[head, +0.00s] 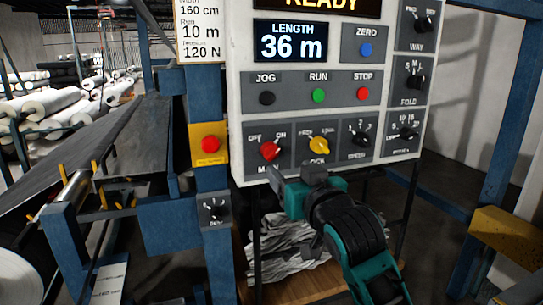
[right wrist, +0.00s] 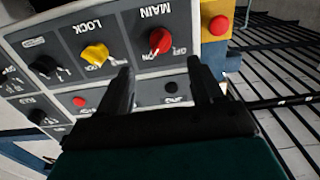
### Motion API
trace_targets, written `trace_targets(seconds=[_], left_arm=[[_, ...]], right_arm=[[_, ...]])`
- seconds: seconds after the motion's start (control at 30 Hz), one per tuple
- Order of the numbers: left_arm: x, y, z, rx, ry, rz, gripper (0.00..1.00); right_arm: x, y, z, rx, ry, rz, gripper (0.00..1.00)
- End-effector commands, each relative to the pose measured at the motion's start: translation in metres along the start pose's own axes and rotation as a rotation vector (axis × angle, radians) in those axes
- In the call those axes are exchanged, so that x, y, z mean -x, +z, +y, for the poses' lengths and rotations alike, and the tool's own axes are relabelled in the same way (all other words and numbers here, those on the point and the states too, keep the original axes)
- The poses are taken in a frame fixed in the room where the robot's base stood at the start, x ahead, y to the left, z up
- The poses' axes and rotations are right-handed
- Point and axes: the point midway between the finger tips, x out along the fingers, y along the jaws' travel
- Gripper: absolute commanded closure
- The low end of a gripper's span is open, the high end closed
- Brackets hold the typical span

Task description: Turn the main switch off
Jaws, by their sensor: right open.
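The main switch is a red rotary knob (head: 270,151) at the lower left of the white control panel (head: 236,100), with OFF marked at its left and ON at its right. Its pointer seems to be toward ON. In the right wrist view the panel appears upside down and the red knob (right wrist: 160,41) lies just beyond the fingertips. My right gripper (head: 293,172) is just below and right of the knob, in front of the panel. Its two dark fingers (right wrist: 160,75) are apart with nothing between them, and no contact with the knob shows. My left gripper is not in view.
A yellow lock knob (head: 319,145) sits right of the main switch. Black, green and red buttons (head: 363,93) are above. A red button on a yellow box (head: 210,144) is on the blue post at left. A black dial (head: 214,210) is below it.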

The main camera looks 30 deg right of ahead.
Motion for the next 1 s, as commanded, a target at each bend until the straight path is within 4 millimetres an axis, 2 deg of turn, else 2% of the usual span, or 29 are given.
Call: trace_targets(seconds=[0.3, 0.5, 0.7, 1.0], left_arm=[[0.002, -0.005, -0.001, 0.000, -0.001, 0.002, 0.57], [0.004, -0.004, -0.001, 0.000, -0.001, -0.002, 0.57], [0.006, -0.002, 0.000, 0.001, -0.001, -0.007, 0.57], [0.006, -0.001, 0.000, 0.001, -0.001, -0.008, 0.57]], right_arm=[[-0.061, -0.001, 0.000, 0.001, 0.000, -0.001, 0.34], [-0.088, 0.000, -0.001, 0.001, -0.001, -0.001, 0.34], [-0.100, 0.000, 0.000, 0.001, -0.001, 0.000, 0.34], [-0.101, 0.000, -0.001, 0.001, -0.001, 0.000, 0.34]])
